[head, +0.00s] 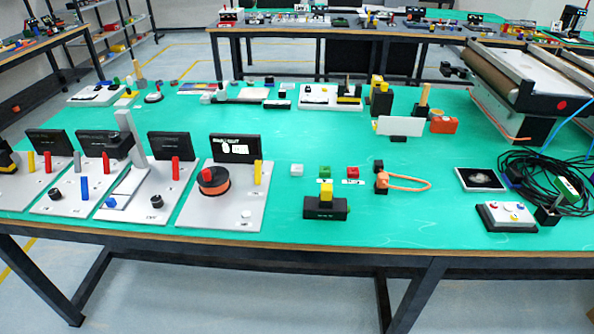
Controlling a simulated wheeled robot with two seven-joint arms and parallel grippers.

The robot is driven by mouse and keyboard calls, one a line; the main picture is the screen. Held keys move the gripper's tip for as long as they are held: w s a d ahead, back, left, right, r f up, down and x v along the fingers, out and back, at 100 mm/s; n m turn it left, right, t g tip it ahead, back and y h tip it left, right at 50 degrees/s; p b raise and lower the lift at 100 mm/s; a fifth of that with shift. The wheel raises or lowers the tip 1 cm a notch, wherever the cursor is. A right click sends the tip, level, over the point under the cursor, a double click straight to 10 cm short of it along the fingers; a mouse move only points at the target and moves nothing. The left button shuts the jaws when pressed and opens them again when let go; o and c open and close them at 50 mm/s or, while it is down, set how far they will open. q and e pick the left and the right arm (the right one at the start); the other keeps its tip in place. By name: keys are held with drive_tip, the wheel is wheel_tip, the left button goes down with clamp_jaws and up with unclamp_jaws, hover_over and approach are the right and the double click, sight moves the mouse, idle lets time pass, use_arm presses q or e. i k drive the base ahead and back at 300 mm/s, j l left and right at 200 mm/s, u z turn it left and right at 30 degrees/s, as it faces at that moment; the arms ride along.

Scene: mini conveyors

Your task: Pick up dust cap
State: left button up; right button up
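I cannot tell for certain which thing is the dust cap. Several small pieces lie on the green table (400,235). In the front row are a white block (297,170), a green block (325,171), a red block (352,172) and a black piece (378,166). Just right of the black piece is an orange loop (410,183) with a dark block at its left end. A yellow block (326,190) stands on a black base (326,208). Neither of my grippers shows in the head view.
Light boards with dark screens and coloured posts fill the left; one carries an orange and black round part (213,181). Black cables (545,170) coil at the right, near a white button box (506,217). A conveyor (530,85) stands behind. The front middle is clear.

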sight(327, 188)
drive_tip(key=j+z, duration=0.15)
drive_tip(key=j, duration=0.4)
drive_tip(key=j+z, duration=0.2)
drive_tip(key=j, duration=0.3)
drive_tip(key=k+j+z, duration=0.15)
drive_tip(key=j, duration=0.4)
drive_tip(key=j+z, duration=0.15)
drive_tip(key=j, duration=0.35)
